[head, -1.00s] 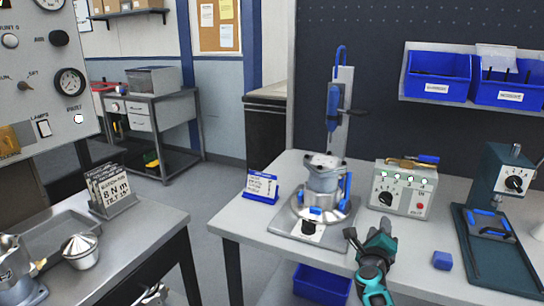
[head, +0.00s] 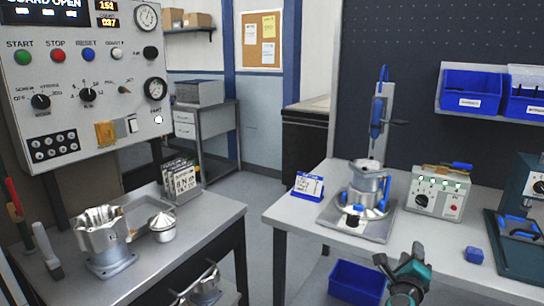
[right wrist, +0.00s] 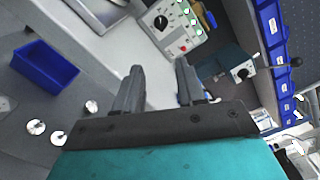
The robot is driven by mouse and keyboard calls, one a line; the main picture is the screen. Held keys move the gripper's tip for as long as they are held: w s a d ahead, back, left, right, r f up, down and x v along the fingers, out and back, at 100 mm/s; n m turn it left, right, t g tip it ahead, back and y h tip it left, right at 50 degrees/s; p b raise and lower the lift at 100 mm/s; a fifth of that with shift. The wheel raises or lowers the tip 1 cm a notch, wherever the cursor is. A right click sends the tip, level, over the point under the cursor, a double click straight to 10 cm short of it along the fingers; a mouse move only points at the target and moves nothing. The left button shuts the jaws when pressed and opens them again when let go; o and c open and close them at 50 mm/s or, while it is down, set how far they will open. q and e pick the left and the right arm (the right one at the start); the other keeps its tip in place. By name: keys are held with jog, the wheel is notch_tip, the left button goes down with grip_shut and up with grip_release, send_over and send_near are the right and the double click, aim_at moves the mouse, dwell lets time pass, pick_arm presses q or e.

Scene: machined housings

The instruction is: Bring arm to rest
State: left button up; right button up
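My right gripper (head: 399,257) is at the lower right of the head view, in front of the front edge of the right workbench (head: 300,220). In the right wrist view its two dark fingers (right wrist: 159,78) stand apart with nothing between them. My left gripper is in neither view. A machined housing (head: 368,182) sits upright in a round fixture on the right workbench, apart from my right gripper.
A blue bin (head: 356,283) is below the right workbench. A control box (head: 437,193) and a blue block (head: 474,255) lie on it. The left table (head: 215,215) holds an open housing (head: 103,238) and a conical part (head: 162,227). A floor gap separates the tables.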

jog(key=s+a+f+n+g+y, duration=0.1)
jog(key=s+a+f+n+y, duration=0.2)
jog(key=s+n, duration=0.7)
jog(key=s+a+f+n+g+y, duration=0.2)
jog(key=s+a+f+n+y, duration=0.2)
jog(key=s+n, duration=0.7)
jog(key=s+a+f+n+g+y, duration=0.1)
jog(key=s+a+f+n+y, duration=0.3)
jog(key=s+a+f+n, duration=0.3)
jog(key=s+a+n, duration=0.3)
jog(key=s+n, duration=0.1)
jog(key=s, duration=0.1)
jog(key=shift+f+g, duration=0.35)
jog(key=shift+g, duration=0.05)
jog(key=shift+w+a, duration=0.1)
